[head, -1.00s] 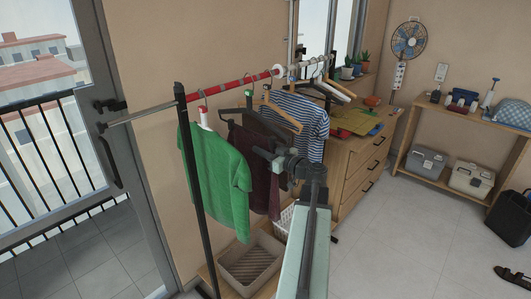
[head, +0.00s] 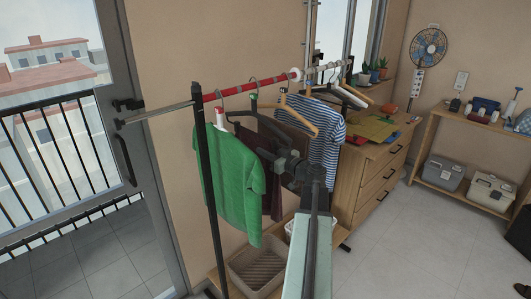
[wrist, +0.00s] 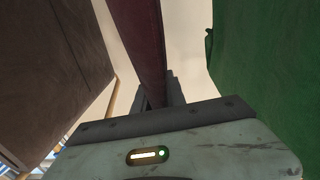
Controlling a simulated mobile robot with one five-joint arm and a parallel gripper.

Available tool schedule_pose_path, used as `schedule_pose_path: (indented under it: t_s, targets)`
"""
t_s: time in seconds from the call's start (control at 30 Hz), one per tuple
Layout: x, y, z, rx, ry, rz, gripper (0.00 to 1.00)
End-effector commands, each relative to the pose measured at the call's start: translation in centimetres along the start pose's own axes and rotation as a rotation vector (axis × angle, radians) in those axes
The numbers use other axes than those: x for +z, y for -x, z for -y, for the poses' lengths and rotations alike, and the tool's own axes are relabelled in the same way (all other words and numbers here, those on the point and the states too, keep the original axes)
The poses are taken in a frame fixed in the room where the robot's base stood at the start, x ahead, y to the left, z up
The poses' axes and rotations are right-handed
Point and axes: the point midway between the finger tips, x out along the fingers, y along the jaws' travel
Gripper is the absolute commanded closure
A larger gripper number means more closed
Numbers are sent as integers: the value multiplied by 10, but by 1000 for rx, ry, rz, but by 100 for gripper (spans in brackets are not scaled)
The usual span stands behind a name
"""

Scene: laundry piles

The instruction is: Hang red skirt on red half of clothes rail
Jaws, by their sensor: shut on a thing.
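A dark red garment (head: 267,190), apparently the red skirt, hangs from a black hanger (head: 245,124) beneath the red half of the clothes rail (head: 237,89). The hanger's hook appears to be at the rail; contact is unclear. My gripper (head: 287,167) is beside this garment in the head view, its fingertips partly hidden. In the wrist view my gripper (wrist: 160,98) is shut on a dark red strip of cloth (wrist: 141,40). A brown cloth (wrist: 45,70) is left of it and a green one (wrist: 258,70) right, both apart from the fingers.
A green shirt (head: 232,185) hangs left of the dark red garment. A wooden hanger (head: 300,115) and striped shirt (head: 325,140) hang to the right. The black rail post (head: 209,200) stands at left. A basket (head: 262,268) sits below; a wooden dresser (head: 375,170) is behind.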

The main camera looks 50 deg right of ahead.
Motion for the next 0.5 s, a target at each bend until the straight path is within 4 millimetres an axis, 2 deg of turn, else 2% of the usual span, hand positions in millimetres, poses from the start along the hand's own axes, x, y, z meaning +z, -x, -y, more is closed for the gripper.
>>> schedule_pose_path:
  t_s: [0.1, 0.43, 0.47, 0.5]
  targets:
    - [5, 0, 0, 0, -1, -1, 100]
    - [6, 0, 0, 1, -1, -1, 100]
    - [6, 1, 0, 1, -1, -1, 81]
    - [6, 1, 0, 1, -1, -1, 70]
